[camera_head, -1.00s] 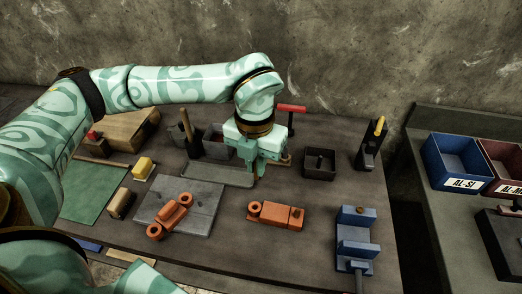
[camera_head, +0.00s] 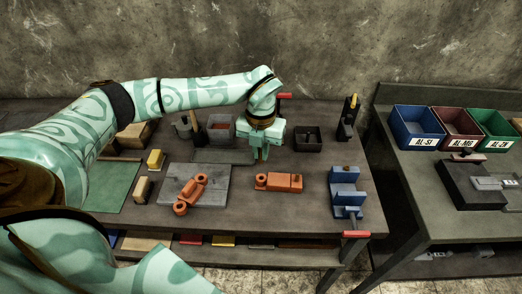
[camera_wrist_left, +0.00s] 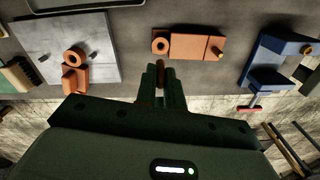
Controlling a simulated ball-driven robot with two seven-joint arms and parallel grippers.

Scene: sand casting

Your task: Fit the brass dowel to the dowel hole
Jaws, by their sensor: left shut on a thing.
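My left gripper (camera_head: 261,155) is above the bench, behind the right-hand orange pattern piece (camera_head: 278,181). In the left wrist view its fingers (camera_wrist_left: 160,82) are shut on a small brass-coloured piece, the brass dowel (camera_wrist_left: 160,72), mostly hidden between them. The right-hand orange piece also shows in the wrist view (camera_wrist_left: 190,46), with a ring at one end and a brass pin (camera_wrist_left: 217,52) at the other. A second orange piece (camera_head: 191,192) lies on a grey board (camera_head: 213,196). I cannot make out the dowel hole clearly. My right gripper is not in view.
A blue clamp-like fixture (camera_head: 345,191) stands on the right of the bench. A dark box (camera_head: 307,139) and a black stand (camera_head: 348,121) are behind it. The bench between the right-hand orange piece and blue fixture is clear.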

